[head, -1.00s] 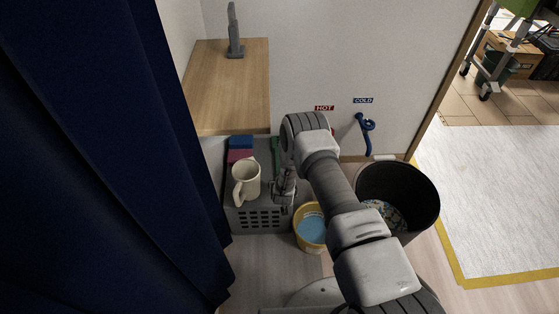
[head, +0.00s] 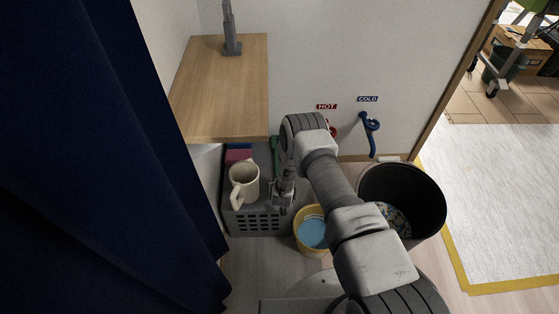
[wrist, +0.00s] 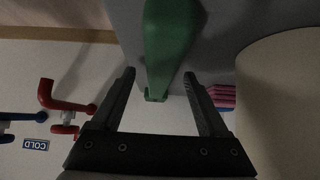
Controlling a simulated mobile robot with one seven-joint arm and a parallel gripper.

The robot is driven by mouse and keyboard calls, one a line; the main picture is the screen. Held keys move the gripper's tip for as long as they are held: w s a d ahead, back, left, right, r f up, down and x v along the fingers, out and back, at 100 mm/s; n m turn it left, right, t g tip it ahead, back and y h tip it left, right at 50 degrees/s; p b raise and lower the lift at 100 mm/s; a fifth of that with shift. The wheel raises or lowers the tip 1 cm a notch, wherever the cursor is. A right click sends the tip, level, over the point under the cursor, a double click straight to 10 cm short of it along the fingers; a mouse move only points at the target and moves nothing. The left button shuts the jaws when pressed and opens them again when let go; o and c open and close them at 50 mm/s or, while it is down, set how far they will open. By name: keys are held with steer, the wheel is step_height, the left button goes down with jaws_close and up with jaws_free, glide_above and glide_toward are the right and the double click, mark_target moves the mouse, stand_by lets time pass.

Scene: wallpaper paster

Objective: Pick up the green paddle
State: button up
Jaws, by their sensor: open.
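The green paddle (wrist: 168,40) shows large in the wrist view, its narrow end reaching down between the two fingers. In the head view a strip of the green paddle (head: 276,150) shows beside my arm on the grey crate's top; the rest is hidden behind my wrist. My gripper (wrist: 160,80) is open, with one finger on each side of the paddle and a visible gap to each. In the head view my gripper (head: 283,195) points down over the grey crate (head: 262,222), right of the cream mug.
A cream mug (head: 243,183) stands close left of my gripper. A yellow bucket (head: 311,233) and black bin (head: 402,200) stand right. A wooden shelf (head: 225,90) is behind; a blue curtain (head: 90,160) fills the left.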

steer(key=shift+w+f, duration=0.25)
jaws_close()
stand_by(0.3)
steer(key=shift+r, duration=0.15)
step_height(320, 180, up, 4)
steer(key=shift+r+p, duration=0.1)
steer(key=shift+p, duration=1.15)
steer(key=s+d+r+p, duration=0.3)
steer(key=d+r, duration=0.3)
steer(key=d, duration=0.5)
steer(key=shift+d+r+p, duration=0.15)
steer(key=shift+r+p, duration=0.15)
steer(key=shift+p, duration=0.3)
steer(key=c, duration=0.6)
jaws_free()
jaws_close()
